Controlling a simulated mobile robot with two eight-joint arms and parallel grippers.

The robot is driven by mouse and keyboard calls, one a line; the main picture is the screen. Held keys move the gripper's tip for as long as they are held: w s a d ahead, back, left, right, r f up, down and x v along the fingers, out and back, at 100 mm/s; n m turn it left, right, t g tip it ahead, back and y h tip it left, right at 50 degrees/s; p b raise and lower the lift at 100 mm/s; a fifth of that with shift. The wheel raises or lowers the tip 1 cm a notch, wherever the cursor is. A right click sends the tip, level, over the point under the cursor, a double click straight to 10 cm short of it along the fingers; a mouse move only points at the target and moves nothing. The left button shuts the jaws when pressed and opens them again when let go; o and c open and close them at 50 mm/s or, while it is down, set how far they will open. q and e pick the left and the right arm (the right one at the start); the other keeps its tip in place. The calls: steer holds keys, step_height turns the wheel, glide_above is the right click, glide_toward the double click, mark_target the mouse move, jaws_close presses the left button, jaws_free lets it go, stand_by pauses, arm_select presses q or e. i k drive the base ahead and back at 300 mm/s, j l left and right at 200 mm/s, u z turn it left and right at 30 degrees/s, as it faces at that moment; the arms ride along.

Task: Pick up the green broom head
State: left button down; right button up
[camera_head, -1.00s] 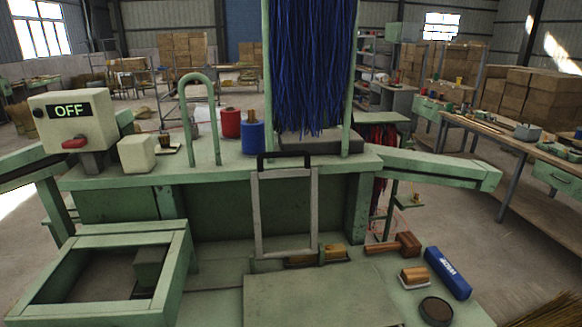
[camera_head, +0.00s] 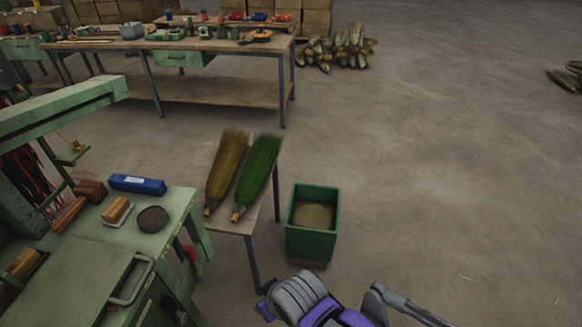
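The green broom head (camera_head: 258,168) lies on a small wooden side table, its bristles pointing away and its narrow orange-tipped end toward me. A tan broom head (camera_head: 227,165) lies beside it on the left. Part of one of my arms, grey and purple, shows at the bottom edge, right of the table and apart from the broom heads. Neither gripper's fingers can be seen.
A green bin (camera_head: 313,240) with tan material inside stands right of the side table (camera_head: 237,222). The green machine bench (camera_head: 178,212) at left holds a blue box (camera_head: 137,185), a brush (camera_head: 117,211) and a dark round tin (camera_head: 153,219). Open floor lies to the right.

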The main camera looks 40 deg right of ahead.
mark_target(264, 154)
steer(key=z, duration=1.1)
steer(key=u, duration=0.35)
steer(key=i+l+u, duration=0.1)
steer(key=u, duration=0.35)
steer(key=i+l+u, duration=0.15)
steer(key=u, duration=0.3)
steer(key=l+u, duration=0.2)
steer(key=u, duration=0.25)
steer(key=i+l+u, duration=0.1)
steer(key=l+u, duration=0.15)
steer(key=l, duration=0.25)
steer(key=i+l+u, duration=0.1)
steer(key=l+u, duration=0.15)
steer(key=l, duration=1.2)
steer(key=i+u, duration=0.05)
